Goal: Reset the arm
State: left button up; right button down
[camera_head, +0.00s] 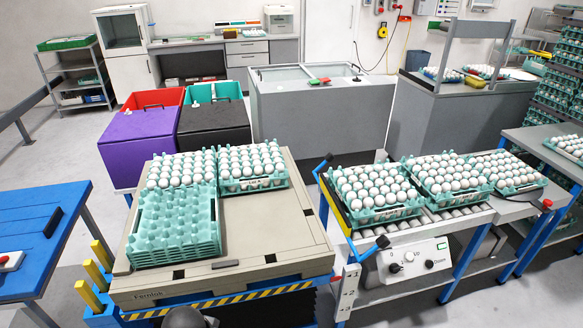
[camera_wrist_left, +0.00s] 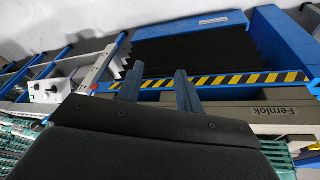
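My left gripper (camera_wrist_left: 159,72) shows in the left wrist view as two blue-grey fingers standing apart, with nothing between them. The platform (camera_wrist_left: 240,113) with its black-and-yellow striped edge lies beyond the fingers. In the head view, a dark rounded shape at the bottom edge, before the platform (camera_head: 265,225), seems to be part of me. No gripper fingers show there. My right gripper is in neither view.
An empty green tray (camera_head: 180,252) and two egg-filled trays sit on the platform; its front right is bare. The roller conveyor (camera_head: 433,217) at right holds several egg-filled trays. A blue table (camera_head: 30,210) stands at left. Purple (camera_head: 140,150) and black (camera_head: 213,125) bins stand behind.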

pick_arm(q)
jog(key=shift+s+a+y, duration=0.8)
jog(key=shift+s+a, duration=0.5)
jog(key=shift+s, duration=4.7)
jog(key=s+d+f+x, duration=0.1)
jog(key=s+x, duration=0.2)
jog(key=x, duration=1.8)
jog(key=s+f, duration=0.4)
jog(key=f, duration=0.7)
jog(key=s+d+f+g, duration=0.1)
jog(key=s+f, duration=0.2)
jog(key=f, duration=0.9)
jog(key=shift+s+n, duration=0.3)
jog(key=shift+s, duration=0.05)
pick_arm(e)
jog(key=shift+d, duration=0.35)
pick_arm(q)
jog(key=shift+d, duration=0.1)
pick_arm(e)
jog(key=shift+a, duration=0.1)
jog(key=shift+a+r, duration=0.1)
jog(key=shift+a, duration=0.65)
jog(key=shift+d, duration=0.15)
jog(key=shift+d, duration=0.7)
